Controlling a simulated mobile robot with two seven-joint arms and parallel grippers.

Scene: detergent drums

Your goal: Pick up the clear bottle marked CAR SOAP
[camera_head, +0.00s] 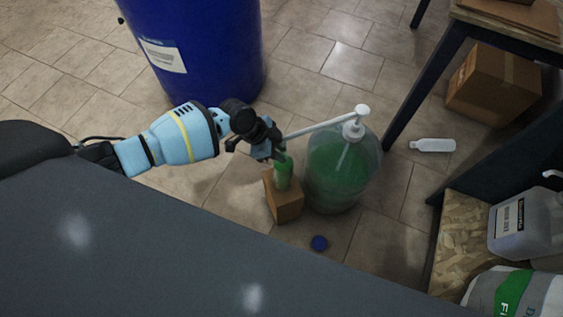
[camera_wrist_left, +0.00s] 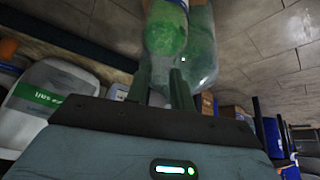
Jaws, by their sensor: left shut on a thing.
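A small clear bottle with green liquid (camera_head: 283,174) stands upright on or just above a small cardboard box (camera_head: 285,205). No CAR SOAP marking is readable on it. My left gripper (camera_head: 279,153) is at the bottle's upper part and is shut on it. In the left wrist view the bottle (camera_wrist_left: 165,30) shows just beyond the fingers (camera_wrist_left: 160,82). A large clear jug of green liquid with a white pump (camera_head: 342,170) stands right beside the bottle. The pump's long spout reaches left toward my gripper. My right gripper is not in view.
A big blue drum (camera_head: 215,50) stands behind my left arm. A blue cap (camera_head: 319,243) and a white bottle (camera_head: 433,145) lie on the tiled floor. At right are a table, a carton (camera_head: 494,85) and a container (camera_head: 525,222) on a wooden board.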

